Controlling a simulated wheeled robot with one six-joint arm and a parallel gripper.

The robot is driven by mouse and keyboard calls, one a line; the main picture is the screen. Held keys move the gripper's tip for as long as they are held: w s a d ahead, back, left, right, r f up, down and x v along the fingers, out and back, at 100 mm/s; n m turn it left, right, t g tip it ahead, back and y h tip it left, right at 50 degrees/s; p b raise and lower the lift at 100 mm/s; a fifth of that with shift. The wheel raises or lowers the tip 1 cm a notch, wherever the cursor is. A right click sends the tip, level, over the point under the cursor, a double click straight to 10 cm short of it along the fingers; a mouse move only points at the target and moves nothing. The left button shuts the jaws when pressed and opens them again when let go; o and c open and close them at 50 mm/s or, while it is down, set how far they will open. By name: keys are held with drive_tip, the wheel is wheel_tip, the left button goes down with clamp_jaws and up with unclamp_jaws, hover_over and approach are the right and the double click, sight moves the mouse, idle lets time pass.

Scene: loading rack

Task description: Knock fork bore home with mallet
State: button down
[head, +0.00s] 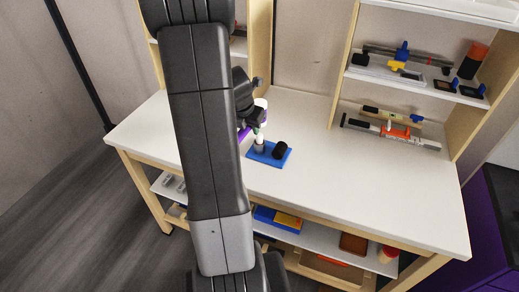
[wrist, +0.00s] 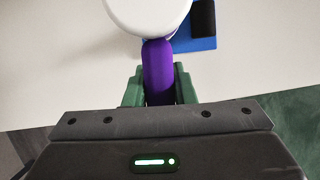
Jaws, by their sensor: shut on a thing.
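My gripper (wrist: 158,92) is shut on the purple handle (wrist: 159,68) of the mallet, with a green finger on each side. The mallet's round white head (wrist: 147,12) fills the top of the wrist view; it shows in part in the head view (head: 261,103). A blue base (head: 268,159) lies on the table just below the gripper. A black cylinder (head: 280,150) lies at its right and a small grey upright part (head: 259,144) stands at its left. I cannot tell which part is the fork bore. In the wrist view the mallet head hides much of the blue base (wrist: 208,43).
The white worktable (head: 370,195) is clear to the right of the base. A wooden rack (head: 343,62) at the back right holds several small tools and parts. A lower shelf (head: 330,243) under the table holds boxes and a red cylinder.

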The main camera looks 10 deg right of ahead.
wheel_tip(320, 180, down, 6)
drive_tip(key=b, duration=0.4)
drive_tip(key=shift+r+p, duration=2)
drive_tip(key=shift+r, duration=1.05)
